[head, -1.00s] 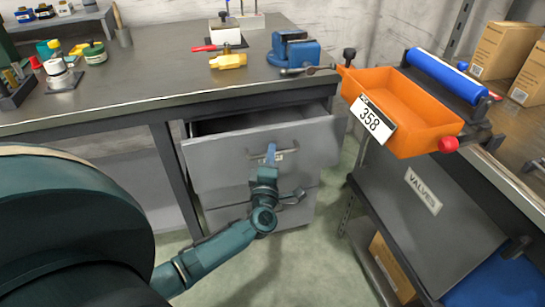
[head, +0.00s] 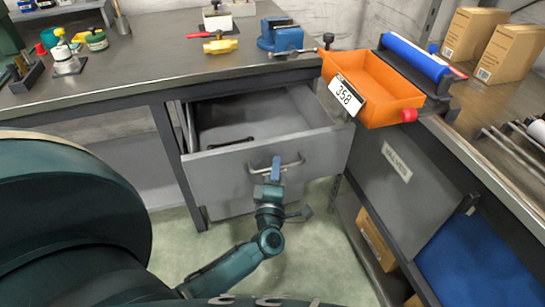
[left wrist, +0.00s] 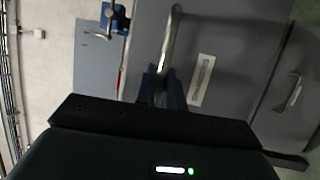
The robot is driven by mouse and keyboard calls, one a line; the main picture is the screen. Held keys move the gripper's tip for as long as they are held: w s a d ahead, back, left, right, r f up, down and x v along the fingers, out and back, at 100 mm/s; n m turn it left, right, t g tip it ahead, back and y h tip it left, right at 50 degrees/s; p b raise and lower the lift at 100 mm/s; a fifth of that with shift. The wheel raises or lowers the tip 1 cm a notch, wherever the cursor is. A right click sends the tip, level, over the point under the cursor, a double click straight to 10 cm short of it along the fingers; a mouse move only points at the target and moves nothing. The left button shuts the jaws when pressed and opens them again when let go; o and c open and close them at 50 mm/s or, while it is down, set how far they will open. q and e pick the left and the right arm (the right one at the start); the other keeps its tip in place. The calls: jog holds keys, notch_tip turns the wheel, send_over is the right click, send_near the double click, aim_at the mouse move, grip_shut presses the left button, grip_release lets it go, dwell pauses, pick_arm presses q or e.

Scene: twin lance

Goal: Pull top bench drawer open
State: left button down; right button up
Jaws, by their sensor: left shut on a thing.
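The top bench drawer (head: 228,180) is grey and stands pulled out from under the bench. Its inside shows, with a dark tool lying in it. My left gripper (head: 276,166) is shut on the drawer handle (head: 292,163), a pale bar on the drawer front. In the left wrist view, the blue fingers of my left gripper (left wrist: 163,84) close around the handle bar (left wrist: 170,45). The lower drawer's handle (left wrist: 288,90) shows at the right of that view. My right gripper is not seen.
The bench top (head: 140,65) holds a blue vise (head: 282,36), a yellow valve (head: 221,46) and several bottles. To the right, an orange bin (head: 372,88) labelled 358 stands near a cart with a blue roller (head: 416,56). Open floor (head: 320,250) lies in front of the drawer.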

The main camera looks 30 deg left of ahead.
pick_arm(q)
jog(key=shift+s+d, duration=0.5)
jog(key=shift+d, duration=0.2)
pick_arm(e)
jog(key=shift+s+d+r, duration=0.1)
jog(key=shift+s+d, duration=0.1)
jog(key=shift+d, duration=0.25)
